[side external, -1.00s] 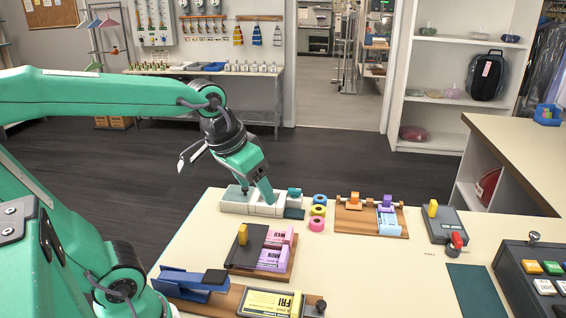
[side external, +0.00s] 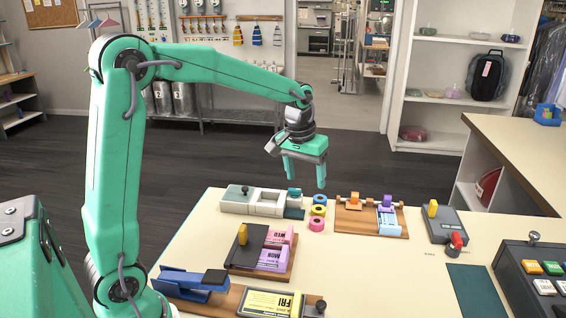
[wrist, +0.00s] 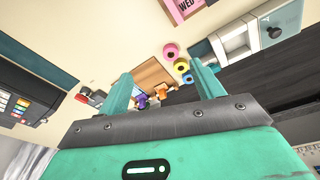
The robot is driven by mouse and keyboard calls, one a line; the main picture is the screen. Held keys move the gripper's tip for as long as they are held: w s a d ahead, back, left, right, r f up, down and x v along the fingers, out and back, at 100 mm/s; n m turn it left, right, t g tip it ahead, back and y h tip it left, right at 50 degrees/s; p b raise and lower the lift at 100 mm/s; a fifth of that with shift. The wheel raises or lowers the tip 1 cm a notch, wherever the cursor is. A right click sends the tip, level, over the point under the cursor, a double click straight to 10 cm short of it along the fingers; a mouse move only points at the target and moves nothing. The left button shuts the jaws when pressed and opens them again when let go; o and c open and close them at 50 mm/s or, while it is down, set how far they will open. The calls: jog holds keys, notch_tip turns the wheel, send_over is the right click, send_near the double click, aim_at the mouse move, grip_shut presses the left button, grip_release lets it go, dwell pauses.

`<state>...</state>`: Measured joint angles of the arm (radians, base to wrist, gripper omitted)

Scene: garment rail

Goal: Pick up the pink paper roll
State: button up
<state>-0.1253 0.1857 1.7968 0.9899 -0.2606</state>
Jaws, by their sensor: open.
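The pink paper roll (side external: 317,224) lies on the table at the near end of a short row, with the yellow roll (side external: 318,210) and the blue roll (side external: 320,198) behind it. In the wrist view the pink roll (wrist: 170,52) shows near the top, just left of my right finger. My gripper (side external: 305,183) is open and empty, pointing down above the table's far edge, above and behind the rolls. Its two teal fingers also show in the wrist view (wrist: 160,85). The pink roll is apart from the fingers.
A white box with compartments (side external: 266,203) stands left of the rolls. A wooden rack (side external: 352,222) with orange and purple pieces stands to their right. A tray with purple cards (side external: 232,262) and a blue stapler (side external: 190,280) lie nearer. Table space in front of the pink roll is clear.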

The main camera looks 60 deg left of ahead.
aim_at(317, 221)
jog(key=w+a+f, duration=0.1)
jog(key=w+f, duration=0.2)
jog(key=f, duration=0.1)
jog(key=w+a+f+n+g, duration=0.1)
jog(key=w+a+f, duration=0.1)
jog(key=w+f, duration=0.1)
jog(key=w+a+f+n+g, duration=0.1)
jog(key=w+f, duration=0.2)
jog(key=f, duration=0.2)
jog(key=shift+a+f, duration=0.2)
jog(key=shift+a, duration=0.2)
jog(key=shift+f, duration=1.3)
jog(key=shift+f, duration=0.1)
jog(key=shift+d+f, duration=0.1)
jog(key=shift+f, duration=2.4)
jog(key=c, duration=1.1)
